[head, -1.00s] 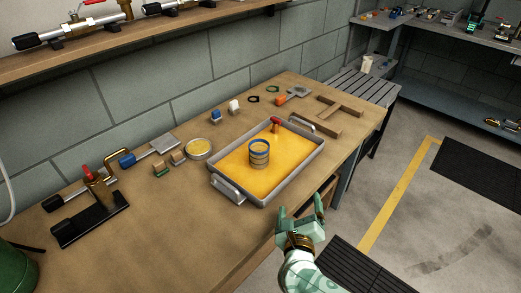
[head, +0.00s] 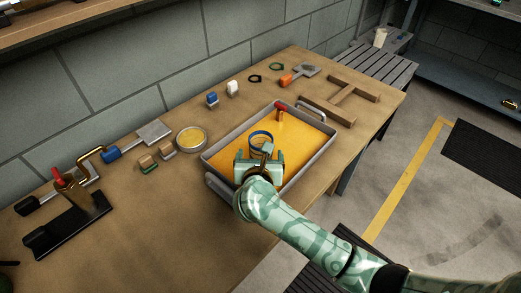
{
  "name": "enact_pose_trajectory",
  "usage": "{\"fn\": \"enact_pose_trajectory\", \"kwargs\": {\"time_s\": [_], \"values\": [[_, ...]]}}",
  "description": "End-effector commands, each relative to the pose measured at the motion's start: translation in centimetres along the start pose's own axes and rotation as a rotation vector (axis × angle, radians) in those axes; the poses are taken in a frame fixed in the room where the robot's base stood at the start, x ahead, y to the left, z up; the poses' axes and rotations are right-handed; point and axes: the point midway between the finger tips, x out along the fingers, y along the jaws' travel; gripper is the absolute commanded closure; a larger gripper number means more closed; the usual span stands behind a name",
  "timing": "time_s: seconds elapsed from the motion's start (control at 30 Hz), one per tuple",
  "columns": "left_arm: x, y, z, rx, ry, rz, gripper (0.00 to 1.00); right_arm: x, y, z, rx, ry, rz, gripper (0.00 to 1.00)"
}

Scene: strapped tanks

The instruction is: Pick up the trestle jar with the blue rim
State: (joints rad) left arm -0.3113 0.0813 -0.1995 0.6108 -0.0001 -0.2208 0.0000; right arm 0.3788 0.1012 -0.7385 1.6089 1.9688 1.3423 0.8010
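The jar with the blue rim (head: 261,136) stands upright in the grey tray with yellow contents (head: 222,138). Its rim and upper part show; its lower part is hidden behind my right gripper. My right gripper (head: 260,157) reaches over the tray's near side, just in front of the jar. Its fingers look spread apart to the left and right, with the jar beyond or between them. I cannot tell whether they touch it. My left gripper is not in view.
A red-topped item (head: 280,109) stands in the tray behind the jar. A round yellow dish (head: 191,138), small blocks (head: 147,161) and a valve fitting on a black base (head: 80,205) lie to the left.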

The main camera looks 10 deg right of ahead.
Motion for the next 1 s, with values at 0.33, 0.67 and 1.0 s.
{"fn": "enact_pose_trajectory", "kwargs": {"time_s": [0.33,0.67,1.0], "values": [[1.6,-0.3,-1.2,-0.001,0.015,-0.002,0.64,4.3,-0.1,-0.2,-0.004,-0.002,-0.003,0.14],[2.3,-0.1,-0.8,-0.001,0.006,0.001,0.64,6.6,-0.1,0.1,-0.001,0.0,-0.001,0.14],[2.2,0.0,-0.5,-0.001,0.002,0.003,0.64,6.5,-0.1,0.1,-0.001,0.0,-0.001,0.64]]}}
